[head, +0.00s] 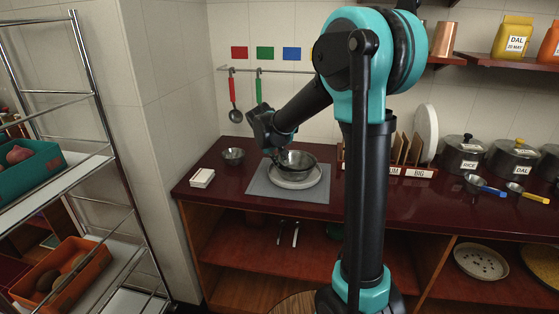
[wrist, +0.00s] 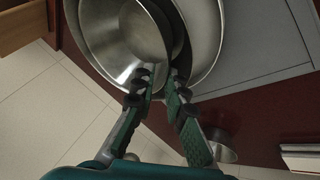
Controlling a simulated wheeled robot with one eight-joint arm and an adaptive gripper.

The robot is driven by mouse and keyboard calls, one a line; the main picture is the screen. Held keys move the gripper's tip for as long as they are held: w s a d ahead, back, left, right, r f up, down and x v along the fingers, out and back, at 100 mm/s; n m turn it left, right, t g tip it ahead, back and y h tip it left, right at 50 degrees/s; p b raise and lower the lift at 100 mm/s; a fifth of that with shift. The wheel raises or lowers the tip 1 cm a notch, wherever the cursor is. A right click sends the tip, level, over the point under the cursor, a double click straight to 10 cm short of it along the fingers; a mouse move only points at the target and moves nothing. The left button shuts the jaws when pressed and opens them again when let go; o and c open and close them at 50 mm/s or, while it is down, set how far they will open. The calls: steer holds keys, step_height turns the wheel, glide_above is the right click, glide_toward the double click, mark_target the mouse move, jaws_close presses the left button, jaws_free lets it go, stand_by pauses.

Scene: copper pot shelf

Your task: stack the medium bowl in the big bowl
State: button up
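A steel bowl, seemingly the big bowl (head: 304,164), stands on a pale round plate (head: 297,182) on a grey mat in the head view. My gripper (head: 271,153) reaches down at its left rim. In the wrist view, the shiny inside of a bowl, seemingly the medium bowl (wrist: 112,50), fills the upper middle. My fingers (wrist: 160,78) straddle its rim, one inside and one outside, and look closed on it. A wider pale round rim (wrist: 207,45) surrounds it; I cannot tell whether that is the big bowl or the plate. How deep the medium bowl sits is unclear.
A smaller steel bowl (head: 233,155) and a white block (head: 202,178) stand on the counter to the left. The grey mat (head: 262,187) lies underneath. A rack with plates (head: 427,135), lidded pots (head: 464,153) and measuring cups are to the right. Ladles hang behind.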

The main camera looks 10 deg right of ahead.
steer(key=shift+r, duration=0.1)
steer(key=shift+r, duration=0.3)
steer(key=v, duration=1.2)
steer(key=s+d+f, duration=0.3)
steer(key=s+f, duration=0.2)
steer(key=s, duration=0.1)
steer(key=s+d+f+m+g+y, duration=0.1)
steer(key=s+d+f, duration=0.3)
steer(key=s+f, duration=0.2)
steer(key=s+d+f+m+y, duration=0.1)
steer(key=s+d+f, duration=0.2)
steer(key=s+f, duration=0.2)
steer(key=shift+s+d+f, duration=0.15)
steer(key=shift+s+d, duration=0.05)
steer(key=shift+s, duration=0.3)
steer(key=shift+s+d+f, duration=0.15)
steer(key=shift+s+d, duration=0.05)
steer(key=shift+s, duration=0.25)
steer(key=s+f+m+y, duration=0.1)
steer(key=s+f, duration=0.4)
steer(key=s, duration=0.2)
steer(key=shift+d, duration=0.25)
